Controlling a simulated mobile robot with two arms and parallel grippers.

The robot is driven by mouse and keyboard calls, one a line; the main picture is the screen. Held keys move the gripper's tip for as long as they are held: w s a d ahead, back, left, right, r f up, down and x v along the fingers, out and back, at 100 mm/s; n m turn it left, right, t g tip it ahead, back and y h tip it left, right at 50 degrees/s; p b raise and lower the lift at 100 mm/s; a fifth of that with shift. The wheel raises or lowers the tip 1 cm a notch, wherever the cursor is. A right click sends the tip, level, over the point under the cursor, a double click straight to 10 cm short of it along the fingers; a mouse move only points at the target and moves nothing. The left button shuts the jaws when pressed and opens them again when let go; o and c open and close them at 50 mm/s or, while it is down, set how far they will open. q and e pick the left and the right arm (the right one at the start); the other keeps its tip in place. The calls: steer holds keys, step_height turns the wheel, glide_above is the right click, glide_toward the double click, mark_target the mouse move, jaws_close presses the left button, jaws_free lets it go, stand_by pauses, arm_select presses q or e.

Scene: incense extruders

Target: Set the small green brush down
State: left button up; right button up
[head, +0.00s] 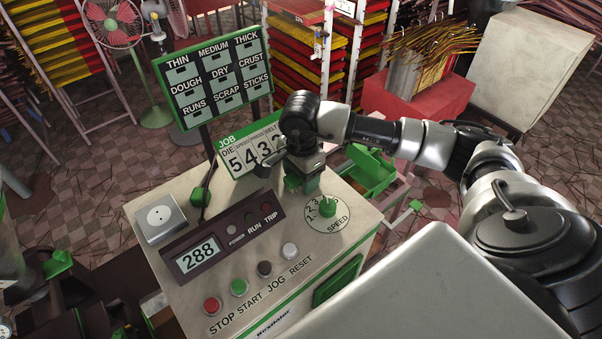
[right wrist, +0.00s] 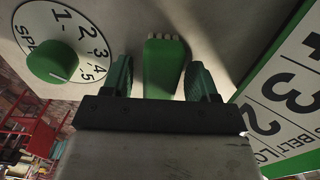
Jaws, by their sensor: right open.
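The small green brush (right wrist: 164,70) shows in the right wrist view, its pale bristle end toward the top of the picture, against the light top of the control cabinet (head: 150,245). My right gripper (right wrist: 161,80) is open, with one green finger on each side of the brush and a gap at both sides. In the head view my right gripper (head: 302,182) is low over the back of the cabinet top, between the number cards and the speed dial. There I cannot tell the brush from the green fingers. My left gripper is not in view.
The green speed knob (head: 327,207) is close to the right gripper. The number card stand (head: 243,158) is just left of it, with a tall label board (head: 212,78) behind. Buttons (head: 239,287) and a display (head: 198,255) line the cabinet's front.

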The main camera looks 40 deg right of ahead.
step_height(320, 180, up, 12)
steer(key=b, duration=0.4)
stand_by(0.6)
